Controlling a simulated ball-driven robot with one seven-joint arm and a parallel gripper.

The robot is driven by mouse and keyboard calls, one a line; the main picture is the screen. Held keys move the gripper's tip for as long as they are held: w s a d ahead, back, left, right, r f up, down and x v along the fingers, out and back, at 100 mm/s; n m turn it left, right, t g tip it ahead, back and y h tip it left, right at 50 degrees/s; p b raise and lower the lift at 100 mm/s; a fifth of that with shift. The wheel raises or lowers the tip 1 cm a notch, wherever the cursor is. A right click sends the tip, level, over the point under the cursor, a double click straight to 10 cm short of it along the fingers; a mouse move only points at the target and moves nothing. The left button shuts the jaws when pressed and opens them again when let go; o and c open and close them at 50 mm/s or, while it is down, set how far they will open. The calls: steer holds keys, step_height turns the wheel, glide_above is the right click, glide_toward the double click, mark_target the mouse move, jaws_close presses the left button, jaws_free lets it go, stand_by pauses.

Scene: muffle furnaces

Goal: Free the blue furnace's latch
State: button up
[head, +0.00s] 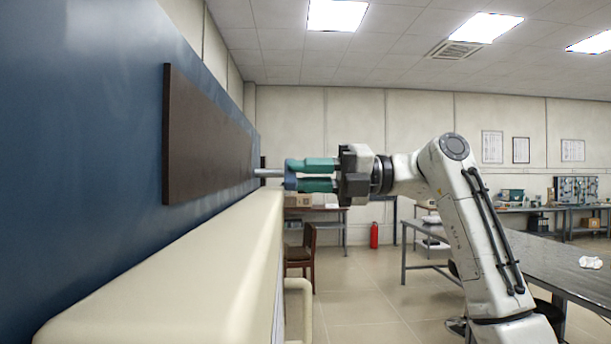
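The blue furnace (80,130) fills the left side of the head view, seen at a steep angle, with a dark brown panel (205,145) on its face. A short silver rod (268,173), perhaps part of the latch, sticks out sideways beyond the panel's far end. My gripper (291,174) points left at the rod's outer end, its two teal fingers one above the other with a gap between them. A small blue-grey piece (290,183) shows at the fingertips. I cannot tell whether the fingers press on it or only surround it.
A cream rounded ledge (170,270) runs along below the panel, close under my gripper. A cream bar handle (301,305) hangs below it. A grey bench (560,265) stands at right. A chair (301,252) and a red extinguisher (374,235) are farther back. Floor between is open.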

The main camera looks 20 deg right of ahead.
jaws_close()
steer(key=m, duration=0.5)
steer(key=shift+r, duration=0.1)
stand_by(0.3)
steer(key=shift+o, duration=2.2)
jaws_free()
steer(key=shift+d, duration=0.15)
steer(key=b+v, duration=0.2)
steer(key=v, duration=0.8)
steer(key=shift+d, duration=0.3)
steer(key=shift+s, duration=0.1)
